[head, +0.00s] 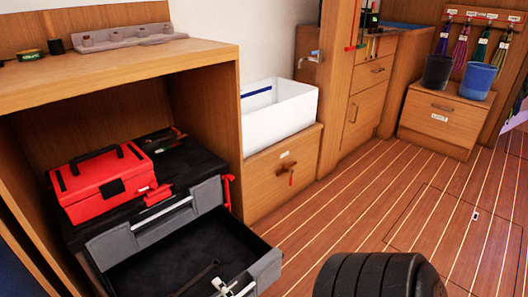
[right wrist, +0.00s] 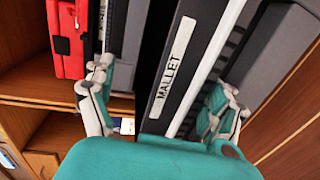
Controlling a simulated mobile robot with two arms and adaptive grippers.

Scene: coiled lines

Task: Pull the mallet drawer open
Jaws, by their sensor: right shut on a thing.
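The mallet drawer (head: 268,268) is the lower drawer of a grey and black tool chest (head: 150,222) and stands out open. A dark, long-handled tool (head: 197,278) lies inside, its head not clear. In the right wrist view, the drawer (right wrist: 158,118) carries a white MALLET label (right wrist: 174,66) beside a pale bar handle (right wrist: 208,62). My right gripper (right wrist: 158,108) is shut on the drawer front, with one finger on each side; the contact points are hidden. My left gripper is not in view.
A red toolbox (head: 104,180) sits on the chest, inside a wooden cabinet (head: 200,75). A white bin (head: 278,110) stands on a low wooden locker (head: 270,190) to the right. The striped wooden floor (head: 360,210) is clear to the right of the drawer.

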